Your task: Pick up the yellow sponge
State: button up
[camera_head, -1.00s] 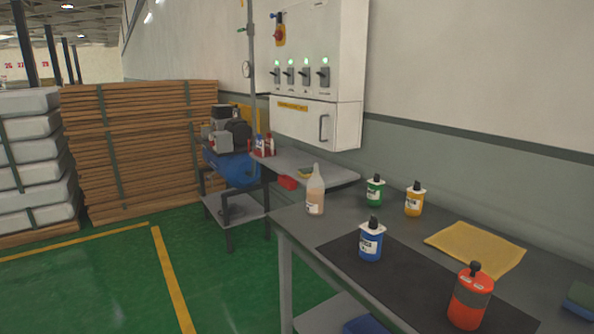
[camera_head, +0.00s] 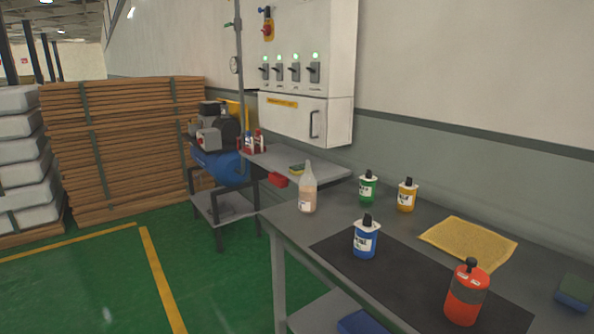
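A small yellow sponge (camera_head: 297,168) with a darker green top lies on the grey shelf (camera_head: 325,165) behind the workbench, below the wall cabinet. The tall translucent bottle (camera_head: 308,190) stands just in front of it and to its right. A yellow cloth (camera_head: 468,241) lies flat on the right of the workbench; it looks like a cloth, not a sponge. A green and blue sponge-like block (camera_head: 574,292) sits at the right edge of the view. My gripper is not in view.
The grey workbench (camera_head: 280,213) holds green (camera_head: 367,188), yellow (camera_head: 406,196), blue (camera_head: 365,238) and red (camera_head: 466,295) bottles. A blue compressor (camera_head: 222,163) on a stand and stacked wooden boards (camera_head: 125,150) are further back. Green floor (camera_head: 90,290) is open at left.

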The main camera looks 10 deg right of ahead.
aim_at(298, 170)
jog(key=i+j, duration=0.55)
jog(key=i, duration=0.15)
jog(key=i+j+u, duration=0.1)
jog(key=i+j, duration=0.5)
jog(key=i+u, duration=0.15)
jog(key=i, duration=1.55)
